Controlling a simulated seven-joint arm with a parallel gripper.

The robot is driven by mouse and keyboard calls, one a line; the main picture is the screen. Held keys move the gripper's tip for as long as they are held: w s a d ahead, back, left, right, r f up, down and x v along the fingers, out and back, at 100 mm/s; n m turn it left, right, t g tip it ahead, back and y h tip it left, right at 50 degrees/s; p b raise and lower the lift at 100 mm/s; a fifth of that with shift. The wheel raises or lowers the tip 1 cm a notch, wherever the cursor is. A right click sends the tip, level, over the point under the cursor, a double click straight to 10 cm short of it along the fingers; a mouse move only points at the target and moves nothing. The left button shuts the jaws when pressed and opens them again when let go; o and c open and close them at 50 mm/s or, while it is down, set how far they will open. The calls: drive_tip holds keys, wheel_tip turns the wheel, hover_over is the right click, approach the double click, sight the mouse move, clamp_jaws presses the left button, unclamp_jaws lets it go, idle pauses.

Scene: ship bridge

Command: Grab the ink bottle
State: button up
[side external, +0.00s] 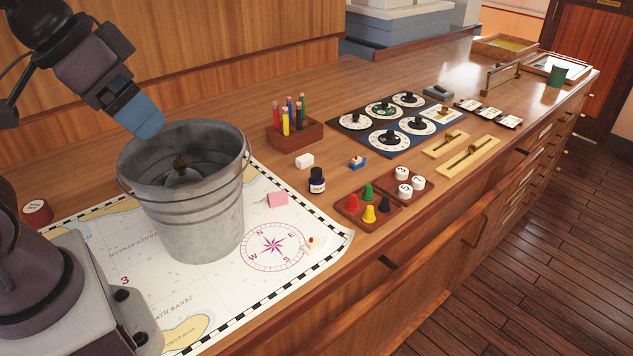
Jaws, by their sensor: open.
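The ink bottle (317,180) is small and dark blue with a black cap and a pale label. It stands upright on the wooden counter, just past the chart's right edge. My gripper (146,122) hangs above the left rim of the metal bucket, well to the left of the bottle and higher than it. Its blue end points down to the right. It is open, and I see nothing held in it. The bucket (215,215) stands on the chart between my gripper and the bottle.
A wooden rack of colored pencils (294,132) stands behind the bottle. A tray of colored pawns (369,205) lies to the right.

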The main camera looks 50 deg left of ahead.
drive_tip(key=c, duration=0.4)
